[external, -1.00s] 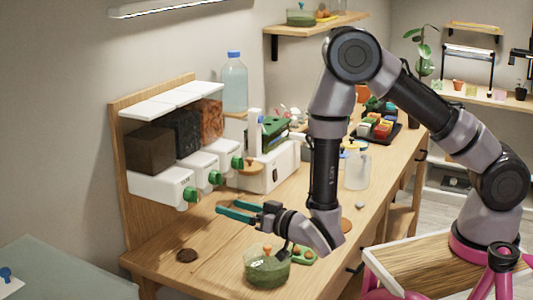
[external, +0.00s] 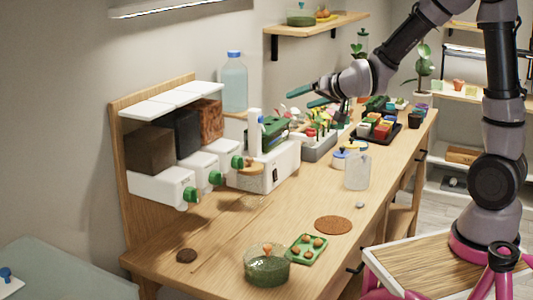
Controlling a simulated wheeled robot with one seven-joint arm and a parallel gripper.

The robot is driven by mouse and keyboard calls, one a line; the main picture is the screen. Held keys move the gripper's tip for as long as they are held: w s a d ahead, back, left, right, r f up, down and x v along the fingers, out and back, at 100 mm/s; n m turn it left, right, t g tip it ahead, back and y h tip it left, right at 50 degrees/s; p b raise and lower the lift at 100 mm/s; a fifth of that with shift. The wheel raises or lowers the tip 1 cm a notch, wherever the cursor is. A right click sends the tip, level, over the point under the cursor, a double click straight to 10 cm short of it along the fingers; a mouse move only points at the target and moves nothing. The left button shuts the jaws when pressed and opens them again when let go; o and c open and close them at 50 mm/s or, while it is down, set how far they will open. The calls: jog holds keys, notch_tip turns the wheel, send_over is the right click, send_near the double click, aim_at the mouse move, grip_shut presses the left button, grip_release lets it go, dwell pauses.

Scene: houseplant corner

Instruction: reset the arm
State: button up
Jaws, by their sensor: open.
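My gripper (external: 311,96) is at the end of my raised arm, above the back part of the wooden bench (external: 225,236). Its two teal fingers point left and are spread apart, with nothing visible between them. It is in the air, above and behind the white dispenser machine in the picture, and appears clear of the things on the bench. My arm reaches up from the pink-footed base at the right, and its upper part runs out of the top of the picture.
A round green bowl (external: 267,266), a green tray (external: 306,249) with brown balls and a brown disc (external: 333,225) are at the bench's near end. A translucent jug (external: 357,172) stands mid-bench. Dispensers (external: 162,190) line the left. A wall shelf (external: 318,23) is above.

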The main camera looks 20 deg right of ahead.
jog(key=s+d+r+m+g+h, duration=0.1)
jog(key=s+d+r, duration=0.25)
jog(key=d, duration=0.45)
jog(key=s+d+r+g+h, duration=0.1)
jog(key=s+d+r, duration=0.3)
jog(key=d, duration=0.5)
jog(key=s+d+m+g, duration=0.1)
jog(key=s+d, duration=0.3)
jog(key=s, duration=0.2)
jog(key=s+d+g+h, duration=0.1)
jog(key=s+d, duration=0.3)
jog(key=s, duration=0.3)
jog(key=shift+s+d+f+m+g, duration=0.15)
jog(key=shift+s+d+m+g, duration=0.15)
jog(key=shift+d+m, duration=0.1)
jog(key=shift+w, duration=0.1)
dwell(0.3)
